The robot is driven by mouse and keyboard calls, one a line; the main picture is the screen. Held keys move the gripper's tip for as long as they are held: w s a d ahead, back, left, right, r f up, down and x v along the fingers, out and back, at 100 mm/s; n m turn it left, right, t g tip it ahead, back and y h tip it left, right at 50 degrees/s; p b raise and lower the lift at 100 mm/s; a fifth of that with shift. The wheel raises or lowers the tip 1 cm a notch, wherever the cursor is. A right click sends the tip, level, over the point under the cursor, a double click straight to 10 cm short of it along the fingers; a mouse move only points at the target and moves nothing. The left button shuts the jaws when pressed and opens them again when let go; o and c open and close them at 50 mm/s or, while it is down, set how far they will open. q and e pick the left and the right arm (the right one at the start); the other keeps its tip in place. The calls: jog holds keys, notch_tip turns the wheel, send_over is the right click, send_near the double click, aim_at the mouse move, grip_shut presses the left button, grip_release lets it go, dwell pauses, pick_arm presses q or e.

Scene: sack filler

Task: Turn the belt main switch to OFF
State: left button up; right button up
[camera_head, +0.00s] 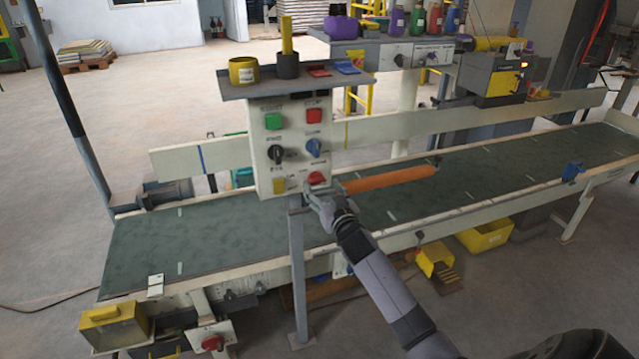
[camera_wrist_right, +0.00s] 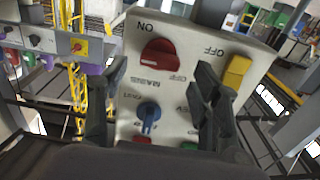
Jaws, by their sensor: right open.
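A pale control panel (camera_head: 283,150) stands on a post in front of the conveyor belt. The red rotary switch (camera_head: 317,178) is at its lower right. In the right wrist view, which shows the panel upside down, the red switch (camera_wrist_right: 158,54) sits between the words ON and OFF; its pale mark appears to lie toward ON. My right gripper (camera_head: 315,197) is open just below and in front of the switch. In the wrist view its fingers (camera_wrist_right: 155,95) stand apart, with the switch between and beyond them, seemingly untouched. My left gripper is out of view.
A shelf (camera_head: 290,84) tops the panel. The green belt (camera_head: 235,228) runs behind. Another red knob (camera_head: 212,342) is low at the left.

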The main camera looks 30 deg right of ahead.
aim_at(317, 181)
jog(key=shift+x, duration=1.5)
jog(key=shift+c, duration=0.5)
jog(key=c, duration=1.1)
